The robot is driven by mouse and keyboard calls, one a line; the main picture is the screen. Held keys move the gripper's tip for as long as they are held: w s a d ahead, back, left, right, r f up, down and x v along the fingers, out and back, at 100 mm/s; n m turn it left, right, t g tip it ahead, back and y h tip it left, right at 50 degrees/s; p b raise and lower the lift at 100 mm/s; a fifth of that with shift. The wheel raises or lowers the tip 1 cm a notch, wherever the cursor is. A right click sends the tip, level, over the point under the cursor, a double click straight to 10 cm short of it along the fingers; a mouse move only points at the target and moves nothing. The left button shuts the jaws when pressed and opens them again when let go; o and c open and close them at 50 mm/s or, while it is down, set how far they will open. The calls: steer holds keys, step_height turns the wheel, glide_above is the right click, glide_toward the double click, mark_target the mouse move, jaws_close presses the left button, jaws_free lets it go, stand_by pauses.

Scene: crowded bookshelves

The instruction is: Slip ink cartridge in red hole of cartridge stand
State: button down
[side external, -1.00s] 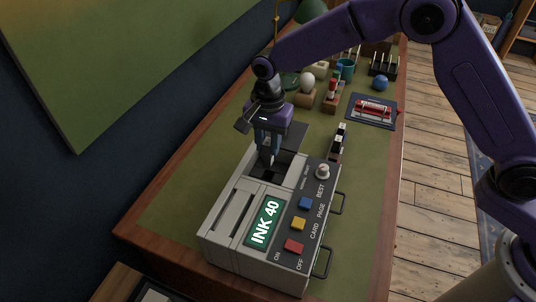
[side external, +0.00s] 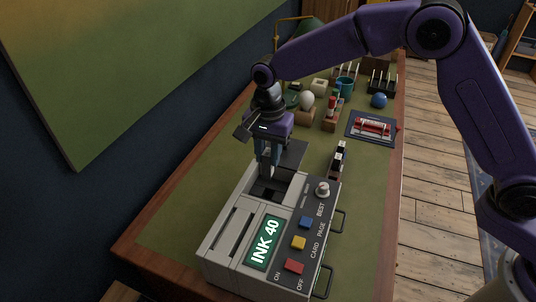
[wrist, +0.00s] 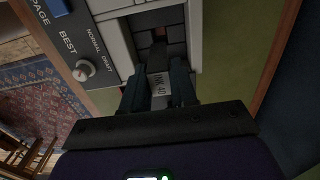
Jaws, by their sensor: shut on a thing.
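My gripper (side external: 265,173) is shut on a dark ink cartridge (wrist: 159,90), just above the open bay of the grey printer. In the wrist view the cartridge, with a pale label reading roughly "INK 40", sits between the two fingers (wrist: 159,88). Its dark far end points toward the bay (wrist: 175,20), where a small red patch (wrist: 160,32) shows. In the side view the fingers mostly hide the cartridge. A small black-and-white stand (side external: 338,160) sits behind the printer's right corner. It seems to be the cartridge stand; I cannot make out a red hole in it.
The grey printer (side external: 222,252) has an "INK 40" screen (side external: 264,242), coloured buttons, a knob (side external: 322,190) and side handles.

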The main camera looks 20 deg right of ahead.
steer(key=r, duration=0.4)
steer(key=shift+w+d+r, duration=0.1)
steer(key=shift+d+r, duration=0.15)
steer(key=w+d, duration=0.1)
steer(key=d, duration=2)
step_height(320, 180, down, 12)
steer(key=shift+w+r, duration=0.15)
steer(key=shift+r, duration=0.05)
steer(key=shift+f, duration=1.9)
steer(key=shift+f, duration=2.6)
